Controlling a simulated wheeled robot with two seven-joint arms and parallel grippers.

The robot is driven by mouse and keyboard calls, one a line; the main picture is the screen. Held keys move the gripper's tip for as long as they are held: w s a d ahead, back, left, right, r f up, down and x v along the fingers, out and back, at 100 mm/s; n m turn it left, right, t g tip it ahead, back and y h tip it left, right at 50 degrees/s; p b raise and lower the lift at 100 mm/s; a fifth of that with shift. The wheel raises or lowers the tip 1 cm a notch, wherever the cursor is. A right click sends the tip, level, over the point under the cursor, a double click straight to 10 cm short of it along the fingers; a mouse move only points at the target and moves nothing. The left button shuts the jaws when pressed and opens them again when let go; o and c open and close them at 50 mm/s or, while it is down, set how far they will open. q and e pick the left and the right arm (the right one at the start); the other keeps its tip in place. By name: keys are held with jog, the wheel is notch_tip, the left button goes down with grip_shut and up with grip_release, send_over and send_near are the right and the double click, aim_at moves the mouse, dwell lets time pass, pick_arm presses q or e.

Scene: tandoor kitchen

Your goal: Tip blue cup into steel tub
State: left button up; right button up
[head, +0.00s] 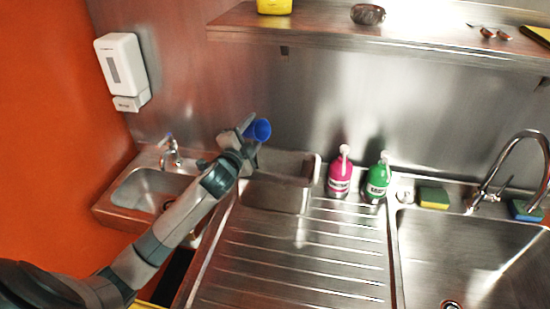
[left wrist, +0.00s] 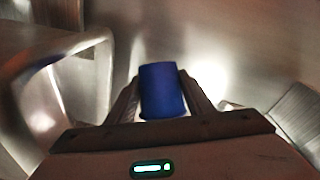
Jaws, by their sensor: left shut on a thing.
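The blue cup (head: 258,130) is in my left gripper (head: 247,133), raised above the back left of the drainboard. The cup is tilted, with its open mouth showing in the head view. In the left wrist view the cup (left wrist: 161,90) sits between the two fingers of my left gripper (left wrist: 163,97), which is shut on it. The steel tub (head: 280,192) stands on the drainboard, below and a little right of the cup. Its inside is partly in view, and I cannot tell whether it holds anything. My right gripper is not in view.
A pink bottle (head: 340,174) and a green bottle (head: 377,180) stand right of the tub. A small hand basin (head: 150,190) with a tap is at left. The ribbed drainboard (head: 300,262) in front is clear. A shelf (head: 370,35) runs above along the wall.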

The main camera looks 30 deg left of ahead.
aim_at(245, 134)
pick_arm(q)
jog(key=n+p, duration=0.1)
jog(key=p, duration=0.1)
jog(key=f+n+g+p, duration=0.1)
jog(key=n+p, duration=0.1)
jog(key=p, duration=0.1)
jog(key=shift+a+f+n+h+p, duration=0.1)
jog(key=shift+f+n+h+p, duration=0.2)
jog(key=shift+h, duration=0.1)
jog(key=shift+a+f+n+g+p, duration=0.15)
jog(key=shift+f+n+g+p, duration=0.1)
jog(key=shift+n+g+p, duration=0.45)
jog(key=shift+w+a+f+h, duration=0.1)
jog(key=shift+a+h, duration=0.15)
jog(key=shift+h, duration=0.05)
jog(key=shift+w+a+r+n, duration=0.1)
jog(key=shift+a+r+n, duration=0.2)
jog(key=shift+a+n, duration=0.25)
jog(key=shift+w+a+f+n+g+h, duration=0.25)
jog(key=shift+a+f+n+g+h, duration=0.25)
jog(key=shift+a+f+n+h, duration=0.5)
jog(key=shift+w+a+r+n+h, duration=0.1)
jog(key=shift+a+r+n+h, duration=0.15)
jog(key=shift+n, duration=0.25)
jog(key=shift+w+a+r+n+h, duration=0.15)
jog(key=shift+r+n, duration=0.15)
jog(key=shift+n, duration=0.15)
jog(key=shift+s+d+g, duration=0.1)
jog(key=shift+g, duration=0.2)
